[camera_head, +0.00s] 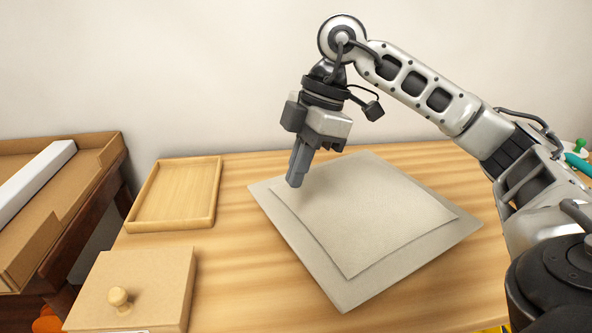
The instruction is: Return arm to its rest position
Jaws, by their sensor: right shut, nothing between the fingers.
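My right arm comes in from the right and bends down over the table. My right gripper (296,182) points downward, shut and empty, over the left part of a light beige sheet (375,220). I cannot tell whether the fingertips touch the sheet. The sheet lies on a larger grey board (345,297), turned at an angle on the wooden table (240,280). My left gripper is not in view.
A shallow wooden tray (177,224) stands empty at the back left. A box with a round knob (160,282) sits at the front left. An open cardboard box (85,195) with a white bar is farther left. A green and teal item (578,160) shows at far right.

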